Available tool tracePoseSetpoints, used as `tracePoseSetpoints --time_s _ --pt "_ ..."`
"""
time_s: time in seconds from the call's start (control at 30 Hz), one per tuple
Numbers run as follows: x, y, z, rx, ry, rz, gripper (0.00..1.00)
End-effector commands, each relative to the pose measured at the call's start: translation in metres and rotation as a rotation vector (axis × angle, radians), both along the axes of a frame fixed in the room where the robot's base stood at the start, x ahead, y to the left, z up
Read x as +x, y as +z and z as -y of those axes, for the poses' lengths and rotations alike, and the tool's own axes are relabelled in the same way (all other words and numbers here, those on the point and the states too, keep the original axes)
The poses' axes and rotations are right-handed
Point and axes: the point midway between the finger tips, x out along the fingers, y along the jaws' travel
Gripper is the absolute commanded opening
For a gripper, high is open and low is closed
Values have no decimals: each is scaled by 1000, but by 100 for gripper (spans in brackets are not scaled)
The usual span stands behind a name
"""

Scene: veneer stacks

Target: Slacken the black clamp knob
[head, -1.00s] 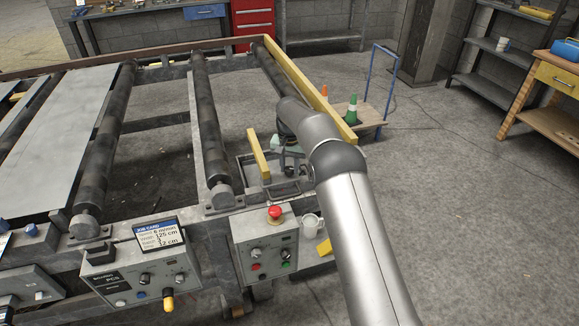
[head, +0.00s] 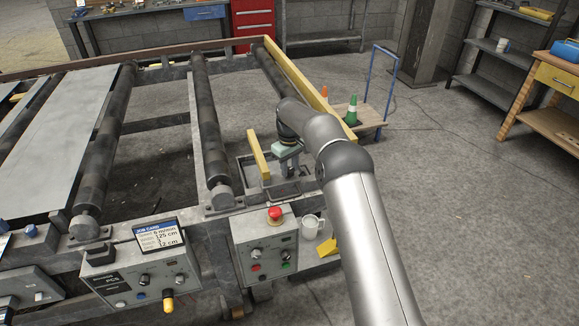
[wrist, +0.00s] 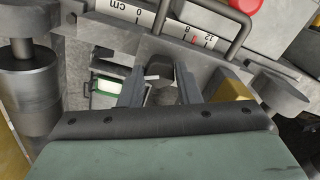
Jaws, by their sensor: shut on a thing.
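The black clamp knob (wrist: 160,66) shows in the upper middle of the wrist view, between the fingertips of my gripper (wrist: 158,76). The two grey fingers are shut on it from left and right. The knob sits by the grey metal bar below a white scale (wrist: 152,17) marked in cm. In the head view my gripper (head: 287,168) points down at the near right end of the roller frame. There the knob is too small and too covered to make out.
Rollers (head: 209,120) lie to the left. Open floor is to the right.

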Motion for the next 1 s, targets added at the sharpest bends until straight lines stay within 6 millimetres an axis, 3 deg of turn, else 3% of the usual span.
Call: tracePoseSetpoints --time_s 1.0 --pt "0 1 0 1 936 2 7"
